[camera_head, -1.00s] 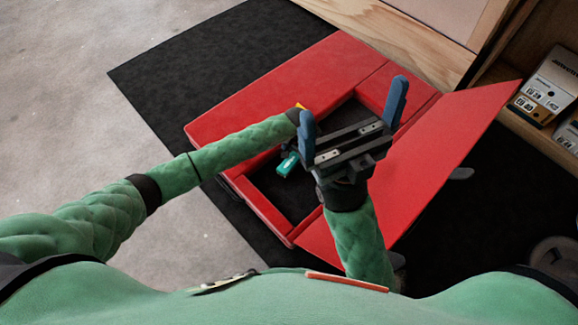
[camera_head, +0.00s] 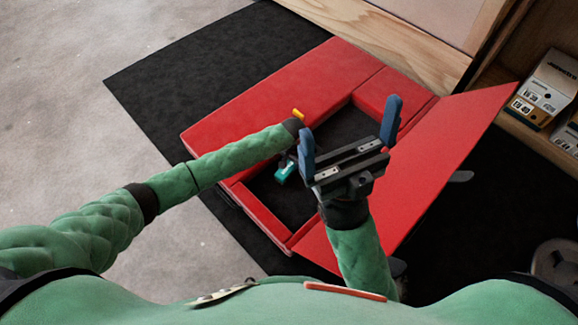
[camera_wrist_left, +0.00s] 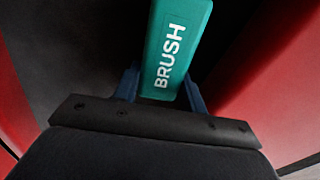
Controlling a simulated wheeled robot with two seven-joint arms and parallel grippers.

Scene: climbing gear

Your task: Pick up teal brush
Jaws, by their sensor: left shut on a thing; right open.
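The teal brush (camera_head: 285,172) is a flat teal piece, seen inside the frame-like opening of the red mat in the head view. In the left wrist view the brush (camera_wrist_left: 178,40), lettered "BRUSH", runs up from between the fingers and out of the top of the picture. My left gripper (camera_wrist_left: 160,88) is shut on the brush, one blue finger on each side. In the head view my left forearm hides most of that gripper. My right gripper (camera_head: 348,128) is open and empty, with blue fingers spread, above the red mat opening.
The red mat (camera_head: 260,88) surrounds a dark recess, with a red flap (camera_head: 440,160) raised on the right. Black matting (camera_head: 200,62) lies beneath. A wooden shelf with boxes (camera_head: 545,90) stands at right.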

